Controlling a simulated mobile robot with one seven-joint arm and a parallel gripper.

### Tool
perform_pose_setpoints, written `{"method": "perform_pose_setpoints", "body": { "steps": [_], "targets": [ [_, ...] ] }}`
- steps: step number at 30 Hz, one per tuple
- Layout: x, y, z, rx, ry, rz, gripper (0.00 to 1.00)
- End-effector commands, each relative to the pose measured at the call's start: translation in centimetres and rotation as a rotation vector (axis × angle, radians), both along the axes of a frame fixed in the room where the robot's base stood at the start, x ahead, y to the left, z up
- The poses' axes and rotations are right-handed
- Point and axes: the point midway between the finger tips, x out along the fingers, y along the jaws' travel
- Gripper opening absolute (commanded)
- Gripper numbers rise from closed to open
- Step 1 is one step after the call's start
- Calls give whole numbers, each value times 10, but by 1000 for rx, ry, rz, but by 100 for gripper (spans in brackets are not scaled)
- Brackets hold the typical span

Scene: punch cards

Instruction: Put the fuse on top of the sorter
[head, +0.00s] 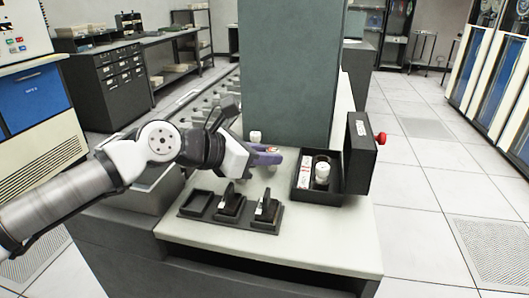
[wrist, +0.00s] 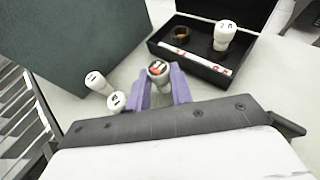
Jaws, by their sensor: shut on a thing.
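My gripper (head: 267,155) has purple fingers, which also show in the wrist view (wrist: 161,92). They are shut on a small round piece (wrist: 158,70) with a red and white end, which looks like the fuse. The long machine with a pale top (head: 185,228) and a row of rollers behind looks like the sorter. A tall grey-green block (head: 290,70) stands on it, just behind my gripper.
An open black box (head: 300,190) with a red-and-white tube and a white cylinder (wrist: 225,35) stands to the right. A dark tray (head: 190,212) with upright black pieces lies in front. White cylinders (wrist: 97,82) stand left of the fingers. The front pale strip is clear.

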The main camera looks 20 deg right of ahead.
Motion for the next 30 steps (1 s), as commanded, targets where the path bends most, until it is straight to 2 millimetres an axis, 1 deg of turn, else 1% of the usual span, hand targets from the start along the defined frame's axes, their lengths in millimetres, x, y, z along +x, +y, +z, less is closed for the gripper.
{"method": "perform_pose_setpoints", "body": {
  "steps": [6,22,26,27,30],
  "targets": [
    [0,0,0,0,-1,1,0],
    [0,0,-13,-1,-2,0,0],
    [0,0,-12,0,-1,1,0],
    [0,0,-12,1,-1,1,27],
    [0,0,-13,2,-1,0,40]
  ]
}}
